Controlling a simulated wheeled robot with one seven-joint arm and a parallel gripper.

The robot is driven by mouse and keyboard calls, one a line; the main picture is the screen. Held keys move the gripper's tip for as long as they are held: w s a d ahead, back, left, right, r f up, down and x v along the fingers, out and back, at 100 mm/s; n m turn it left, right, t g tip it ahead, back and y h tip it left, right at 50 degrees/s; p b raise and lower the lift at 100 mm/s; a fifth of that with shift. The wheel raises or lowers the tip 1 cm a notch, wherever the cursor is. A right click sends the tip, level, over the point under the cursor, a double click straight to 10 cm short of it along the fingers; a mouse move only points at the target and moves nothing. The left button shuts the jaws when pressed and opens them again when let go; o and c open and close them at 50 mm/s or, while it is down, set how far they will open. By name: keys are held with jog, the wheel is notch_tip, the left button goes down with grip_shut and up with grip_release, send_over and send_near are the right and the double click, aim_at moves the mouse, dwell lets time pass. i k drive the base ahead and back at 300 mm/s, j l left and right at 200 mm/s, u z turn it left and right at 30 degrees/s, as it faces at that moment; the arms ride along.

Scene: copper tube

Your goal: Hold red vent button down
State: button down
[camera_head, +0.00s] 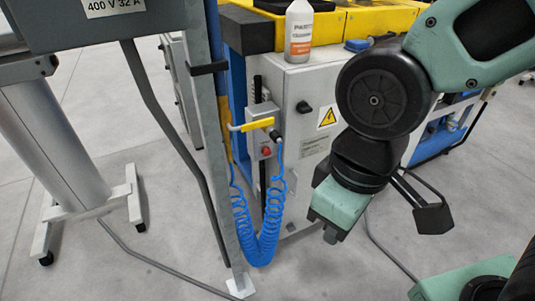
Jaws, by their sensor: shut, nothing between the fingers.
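The red button (266,152) is small and sits on the front of a grey control box (258,140), below a yellow lever (257,125). The box is mounted at the left of the light grey machine cabinet. My gripper (331,236) is right of and lower than the button in the picture, pointing down and apart from it. Its short dark fingertips look shut and empty, though they are small here. Nothing covers the button.
A blue coiled hose (257,240) hangs below the control box. A grey upright post (219,170) stands just left of it. A white bottle (299,32) stands on top of the cabinet (312,85). Cables lie on the open grey floor.

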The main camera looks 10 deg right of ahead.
aim_at(266, 152)
jog(key=j+z, duration=0.2)
jog(key=j, duration=0.5)
jog(key=j+z, duration=0.15)
jog(key=j, duration=0.6)
jog(key=j+z, duration=0.2)
jog(key=j, duration=0.5)
jog(key=k+j+z, duration=0.2)
jog(key=j, duration=0.5)
jog(key=i, duration=0.1)
